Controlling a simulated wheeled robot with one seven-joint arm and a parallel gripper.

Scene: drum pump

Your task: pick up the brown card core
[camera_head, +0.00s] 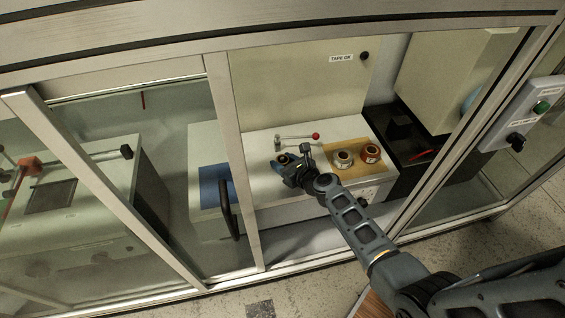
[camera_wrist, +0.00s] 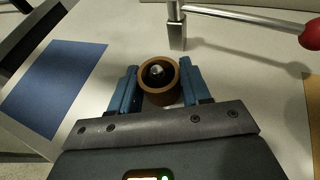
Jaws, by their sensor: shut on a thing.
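The brown card core (camera_wrist: 144,68) is a short brown ring, seen in the wrist view between the two blue fingers of my gripper (camera_wrist: 158,86). The fingers press on its left and right sides. A dark post with a shiny rounded top shows inside the ring. I cannot tell whether the core still rests on the white worktop or is lifted from it. In the head view my gripper (camera_head: 286,166) reaches through the cabinet opening over the worktop, and the core there is small and partly hidden by it.
A lever with a red knob (camera_head: 316,136) stands just behind my gripper. A blue mat (camera_head: 215,188) lies to the left.

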